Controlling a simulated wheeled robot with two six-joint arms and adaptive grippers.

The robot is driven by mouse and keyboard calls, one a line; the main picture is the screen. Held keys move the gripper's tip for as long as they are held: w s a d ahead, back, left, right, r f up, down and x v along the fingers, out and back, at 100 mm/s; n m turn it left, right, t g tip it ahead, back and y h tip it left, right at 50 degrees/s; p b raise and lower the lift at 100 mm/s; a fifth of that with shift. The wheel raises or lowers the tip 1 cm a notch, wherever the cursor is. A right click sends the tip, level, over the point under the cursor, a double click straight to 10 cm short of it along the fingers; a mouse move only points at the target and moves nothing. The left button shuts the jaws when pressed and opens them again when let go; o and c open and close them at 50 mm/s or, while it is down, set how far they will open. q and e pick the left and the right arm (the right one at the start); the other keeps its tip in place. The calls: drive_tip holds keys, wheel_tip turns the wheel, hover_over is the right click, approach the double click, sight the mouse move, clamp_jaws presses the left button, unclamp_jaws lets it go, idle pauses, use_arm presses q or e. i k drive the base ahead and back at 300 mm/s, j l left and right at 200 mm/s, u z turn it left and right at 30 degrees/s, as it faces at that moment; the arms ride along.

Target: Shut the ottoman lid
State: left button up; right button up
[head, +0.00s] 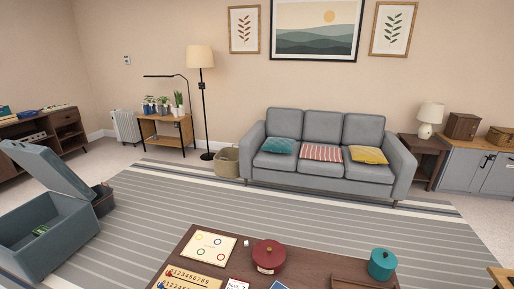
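The ottoman (50,238) is a blue-grey box at the left edge of the head view, standing on the striped rug. Its lid (48,168) is open and tilted up along the far side. A small green item (40,230) lies inside the box. Part of the ottoman's front is cut off by the picture edge. Neither my left nor my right gripper shows in this view.
A dark brown box or basket (103,200) stands right behind the ottoman. A coffee table (215,262) with a red pot (268,254) and game boards is at the front. Striped rug (170,215) is clear between them. A grey sofa (325,150) stands at the back.

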sight(41, 162)
drive_tip(key=u, duration=1.65)
drive_tip(key=i+j, duration=0.6)
drive_tip(key=j, duration=0.25)
drive_tip(key=i+j, duration=0.3)
drive_tip(key=i, duration=0.2)
drive_tip(key=i+j, duration=0.35)
drive_tip(key=i, duration=0.15)
drive_tip(key=i+j, duration=0.3)
drive_tip(key=i, duration=0.2)
drive_tip(key=i+j, duration=0.3)
drive_tip(key=i, duration=0.2)
drive_tip(key=i+l, duration=0.6)
drive_tip(key=i+l+z, duration=0.1)
drive_tip(key=i+l, duration=0.5)
drive_tip(key=i, duration=0.15)
drive_tip(key=i+l, duration=0.1)
drive_tip(key=l, duration=0.35)
drive_tip(key=i+l, duration=0.1)
drive_tip(key=l, duration=0.85)
drive_tip(key=i+l, duration=0.15)
drive_tip(key=l, duration=0.3)
drive_tip(key=i+l, duration=0.1)
drive_tip(key=l, duration=0.35)
drive_tip(key=i+l, duration=0.1)
drive_tip(key=l, duration=0.35)
drive_tip(key=i+l, duration=0.1)
drive_tip(key=l, duration=0.85)
drive_tip(key=i+z, duration=0.05)
